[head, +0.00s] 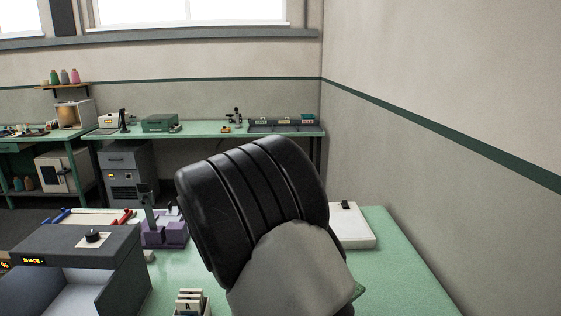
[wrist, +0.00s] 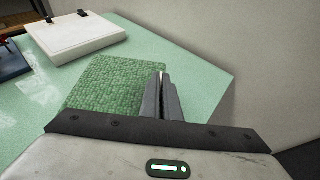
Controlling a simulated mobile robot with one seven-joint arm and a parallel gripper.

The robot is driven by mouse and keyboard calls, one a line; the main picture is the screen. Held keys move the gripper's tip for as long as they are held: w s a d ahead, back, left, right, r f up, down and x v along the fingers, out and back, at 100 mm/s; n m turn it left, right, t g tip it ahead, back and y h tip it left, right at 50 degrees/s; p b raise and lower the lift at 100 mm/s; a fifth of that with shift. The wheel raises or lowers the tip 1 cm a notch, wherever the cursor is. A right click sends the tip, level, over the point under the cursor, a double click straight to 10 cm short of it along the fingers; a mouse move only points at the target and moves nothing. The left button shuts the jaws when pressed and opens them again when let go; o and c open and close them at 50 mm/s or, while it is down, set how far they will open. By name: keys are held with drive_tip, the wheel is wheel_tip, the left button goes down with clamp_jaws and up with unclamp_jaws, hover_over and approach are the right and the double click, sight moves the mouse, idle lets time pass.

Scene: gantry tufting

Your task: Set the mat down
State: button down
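The mat (wrist: 110,85) is a green, woven-looking square in the wrist view, darker than the pale green table (wrist: 205,80). My gripper (wrist: 160,78) is at the mat's right side, its two dark fingers close together with only a thin gap. It looks shut on the mat's edge, but the fingers hide the contact. I cannot tell whether the mat touches the table or is just above it. In the head view my arm hides the gripper and most of the mat; only a small dark green corner (head: 359,290) shows.
The wall closes off the right. A grey machine (head: 75,260), a purple fixture (head: 165,232) and a small card holder (head: 190,302) stand to the left. The table's right part (head: 405,270) is bare.

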drive_tip(key=shift+r+p, duration=0.7)
drive_tip(key=shift+r, duration=0.15)
drive_tip(key=shift+w+r, duration=0.1)
drive_tip(key=shift+r, duration=0.1)
drive_tip(key=r+n+y, duration=0.1)
drive_tip(key=w+r+t+y, duration=0.1)
drive_tip(key=r, duration=0.1)
drive_tip(key=w+r+n+t, duration=0.1)
drive_tip(key=shift+w+d+r+n+y, duration=0.15)
drive_tip(key=shift+d+r+n+y, duration=0.15)
drive_tip(key=shift+d+r+y, duration=0.1)
drive_tip(key=shift+s+a+r+n+t+y, duration=0.15)
drive_tip(key=shift+r+n+t+y, duration=0.45)
drive_tip(key=shift+r+n+y, duration=0.65)
drive_tip(key=shift+s+a+r+n+t+y, duration=0.1)
drive_tip(key=shift+a+r+n+t+y, duration=0.1)
drive_tip(key=shift+r+n+t+y, duration=1.05)
drive_tip(key=shift+r+m+g+h, duration=0.35)
drive_tip(key=shift+g+h, duration=0.15)
drive_tip(key=shift+g, duration=0.15)
